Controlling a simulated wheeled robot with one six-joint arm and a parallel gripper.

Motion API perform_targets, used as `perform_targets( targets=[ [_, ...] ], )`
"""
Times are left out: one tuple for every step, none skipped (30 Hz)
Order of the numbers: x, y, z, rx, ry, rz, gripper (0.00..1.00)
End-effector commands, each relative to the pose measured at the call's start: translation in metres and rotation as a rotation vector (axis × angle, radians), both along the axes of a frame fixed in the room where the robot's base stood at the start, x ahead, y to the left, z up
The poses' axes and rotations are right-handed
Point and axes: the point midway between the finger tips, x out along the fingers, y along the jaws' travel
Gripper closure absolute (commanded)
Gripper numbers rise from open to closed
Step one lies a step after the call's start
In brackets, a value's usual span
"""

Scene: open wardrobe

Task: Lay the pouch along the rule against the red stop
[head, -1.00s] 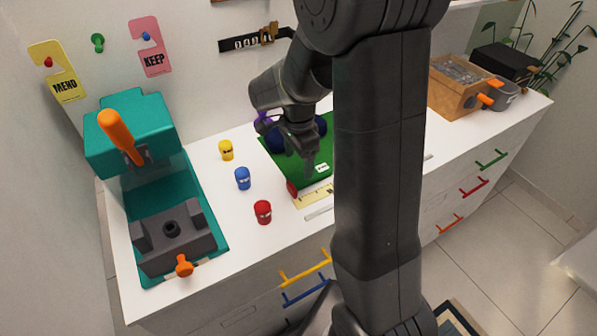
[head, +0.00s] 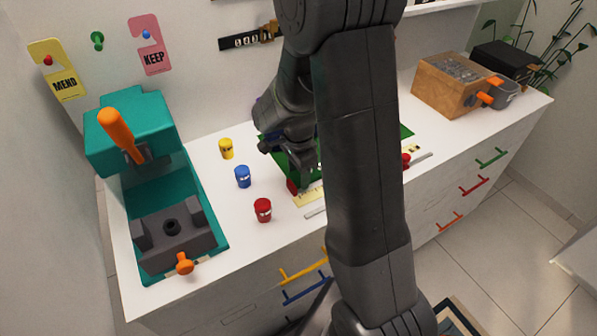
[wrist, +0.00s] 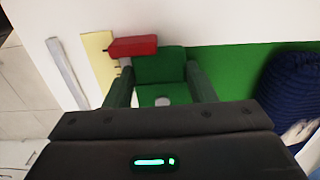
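The red stop (head: 292,186) sits at the left end of the yellow rule (head: 308,197), along the front edge of the green mat (head: 292,166). The wrist view shows the red stop (wrist: 132,46) just beyond my fingertips, with the rule (wrist: 98,52) beside it.
Yellow (head: 226,149), blue (head: 242,176) and red (head: 263,210) small pots stand left of the mat. A teal press (head: 135,150) stands at the far left. A wooden box (head: 446,84) is at the back right. A pale strip (head: 316,212) lies before the rule.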

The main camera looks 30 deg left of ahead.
Motion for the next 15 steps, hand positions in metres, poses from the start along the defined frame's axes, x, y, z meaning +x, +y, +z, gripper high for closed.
perform_targets(
  targets=[
    [0.0, 0.0001, 0.0001, 0.0, 0.0, 0.0, 0.72],
    [0.0, 0.0001, 0.0001, 0.0, 0.0, 0.0, 0.48],
    [0.0, 0.0001, 0.0002, 0.0, 0.0, 0.0, 0.4],
    [0.0, 0.0001, 0.0002, 0.0, 0.0, 0.0, 0.34],
    [0.0, 0.0001, 0.0002, 0.0, 0.0, 0.0, 0.28],
    [0.0, 0.0001, 0.0002, 0.0, 0.0, 0.0, 0.24],
    [0.0, 0.0001, 0.0002, 0.0, 0.0, 0.0, 0.24],
    [0.0, 0.0001, 0.0002, 0.0, 0.0, 0.0, 0.24],
    [0.0, 0.0001, 0.0002, 0.0, 0.0, 0.0, 0.24],
    [0.0, 0.0001, 0.0002, 0.0, 0.0, 0.0, 0.24],
    [0.0, 0.0001, 0.0002, 0.0, 0.0, 0.0, 0.24],
    [0.0, 0.0001, 0.0002, 0.0, 0.0, 0.0, 0.24],
    [0.0, 0.0001, 0.0003, 0.0, 0.0, 0.0, 0.24],
    [0.0, 0.0001, 0.0007, 0.0, 0.0, 0.0, 0.24],
    [0.0001, 0.0003, 0.0018, 0.001, 0.0, 0.0, 0.24]
  ],
)
